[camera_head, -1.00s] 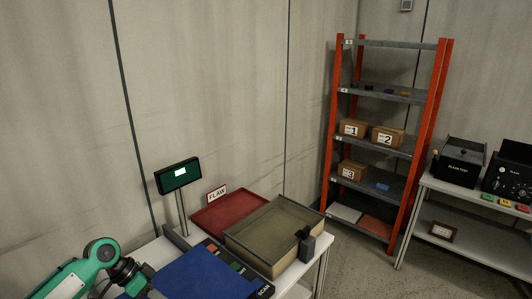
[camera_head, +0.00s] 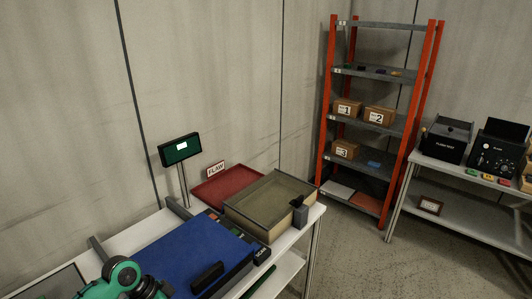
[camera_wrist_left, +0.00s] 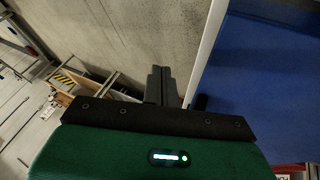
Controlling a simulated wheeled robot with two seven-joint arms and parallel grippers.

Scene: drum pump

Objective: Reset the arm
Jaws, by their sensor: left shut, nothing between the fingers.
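My left gripper (camera_wrist_left: 158,85) shows in the left wrist view with its two dark fingers together and nothing between them. It appears beside the white edge of the table, with the blue surface (camera_wrist_left: 255,85) to the right and the floor to the left. In the head view my green and black left arm comes in at the bottom left, in front of the blue surface (camera_head: 190,250); its fingers cannot be made out there. My right gripper is in neither view.
A red tray (camera_head: 207,195) with a FLAW sign, a clear-topped beige box (camera_head: 245,228) and a small screen (camera_head: 180,149) on a post stand on the table. A dark block (camera_head: 207,277) is at the blue surface's front. An orange-framed shelf (camera_head: 325,130) and another table (camera_head: 470,178) stand right.

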